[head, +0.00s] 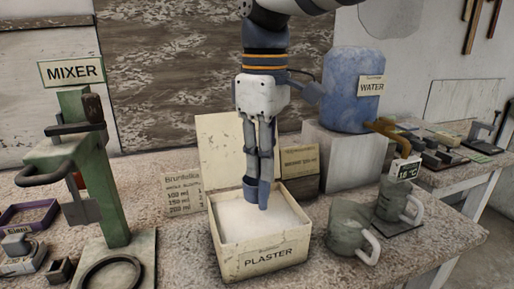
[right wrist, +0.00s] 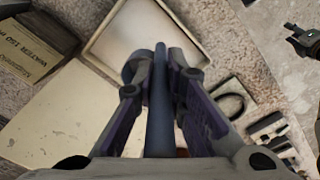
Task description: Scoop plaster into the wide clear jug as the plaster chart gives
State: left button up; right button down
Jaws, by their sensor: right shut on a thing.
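My right gripper (head: 263,184) points down over the plaster box (head: 262,262) and is shut on a blue-grey scoop (head: 251,188). The scoop's handle also shows between the fingers in the right wrist view (right wrist: 160,100). The cup is above the white plaster (head: 240,217); what it holds is hidden. Two greyish jugs with handles, one in front (head: 347,238) and one behind (head: 391,202), stand right of the box; I cannot tell which is the wide clear one. A chart with ml lines (head: 184,190) stands left of the box. What looks like my left gripper (right wrist: 300,37) is at the wrist view's edge, its jaws unclear.
A green mixer (head: 95,175) stands at the left with a ring on its base. A blue water tank (head: 352,90) with a tap is on a block at the right, above the rear jug. An 18 °C display (head: 405,171) is by the tap. Small items lie far left.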

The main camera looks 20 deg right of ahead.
aim_at(262, 208)
jog(key=shift+a+f, duration=0.1)
jog(key=shift+f, duration=4.7)
jog(key=shift+r, duration=5.05)
